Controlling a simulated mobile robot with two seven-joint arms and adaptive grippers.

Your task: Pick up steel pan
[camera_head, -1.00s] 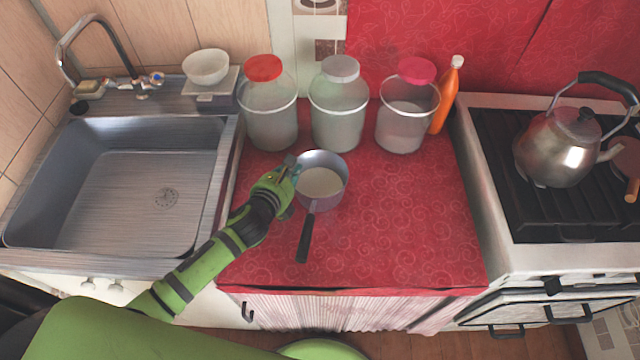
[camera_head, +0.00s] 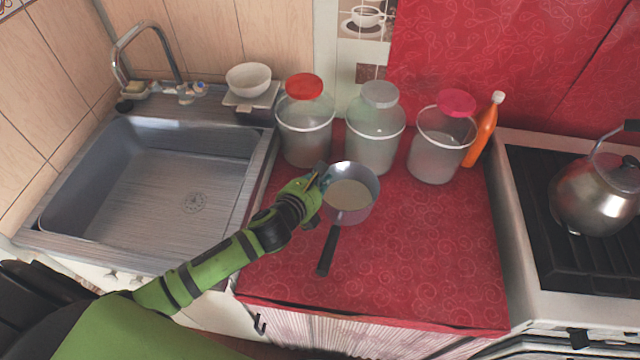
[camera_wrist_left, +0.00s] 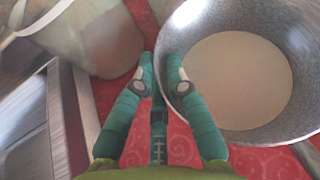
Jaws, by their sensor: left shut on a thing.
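The steel pan (camera_head: 349,196) is a small grey saucepan with a pale inside bottom and a black handle (camera_head: 328,250) pointing toward the front of the red counter. My left gripper (camera_head: 322,182) is at the left side of its rim. In the left wrist view the pan (camera_wrist_left: 240,80) fills the right part, and my left gripper (camera_wrist_left: 160,70) is shut on its wall, one finger on either side of the rim. I cannot tell whether the pan's base touches the counter. My right gripper is not in view.
Three lidded jars stand behind the pan: red-lidded (camera_head: 305,130), grey-lidded (camera_head: 374,135) and pink-lidded (camera_head: 440,145). An orange bottle (camera_head: 482,130) is beside them. A sink (camera_head: 150,190) is at left, a kettle (camera_head: 598,195) on the stove at right. The counter's (camera_head: 440,255) front right is clear.

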